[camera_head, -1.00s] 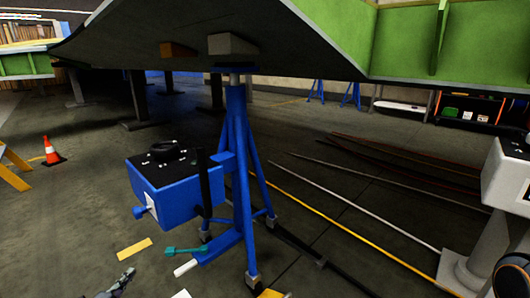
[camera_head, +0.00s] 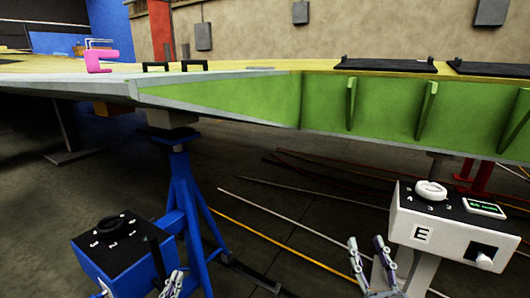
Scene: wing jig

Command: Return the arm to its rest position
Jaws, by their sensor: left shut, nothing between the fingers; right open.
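My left gripper (camera_head: 172,284) shows at the bottom edge, just right of the blue control box (camera_head: 140,268). Its fingers are together with nothing between them, and most of its arm is below the frame. My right gripper (camera_head: 369,258) stands upright at the bottom, left of the white control box (camera_head: 450,228). Its two grey fingers are apart and empty. The rest of both arms is hidden.
A green wing section (camera_head: 325,104) spans the view above the grippers. A blue jack stand (camera_head: 183,200) rises under its left part. The white box carries a dial and a small display. Long rods (camera_head: 270,213) lie on the floor between the boxes.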

